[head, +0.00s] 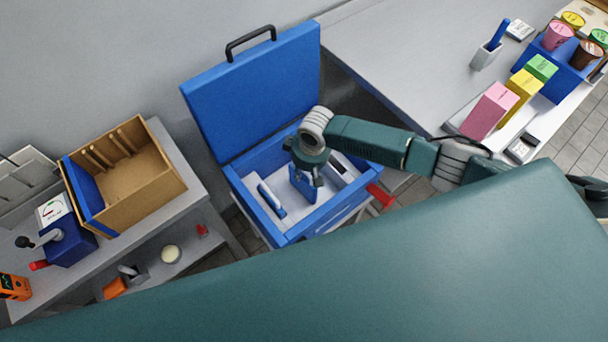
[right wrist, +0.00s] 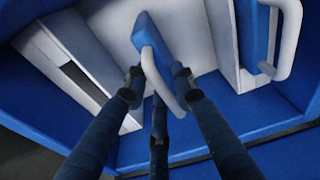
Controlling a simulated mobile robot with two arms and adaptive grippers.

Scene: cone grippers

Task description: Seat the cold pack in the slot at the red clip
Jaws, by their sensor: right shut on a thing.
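The blue cold pack (head: 302,190) with a white handle (right wrist: 158,75) is in my right gripper (head: 306,178). The gripper is shut on the handle, and the pack hangs inside the open blue cooler (head: 292,236). In the right wrist view, the gripper's fingers (right wrist: 156,88) close around the handle. A white holder with a dark, empty slot (head: 343,168) stands at the cooler's right wall; the slot also shows at left in the right wrist view (right wrist: 84,80). The red clip (head: 380,196) sits outside that wall. The pack is apart from this slot. My left gripper is not in view.
A second blue pack (head: 270,200) with a white handle sits at the cooler's left wall. The lid (head: 255,92) stands open behind. A wooden box (head: 150,185) is on the left bench; cartons (head: 490,110) stand on the right counter.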

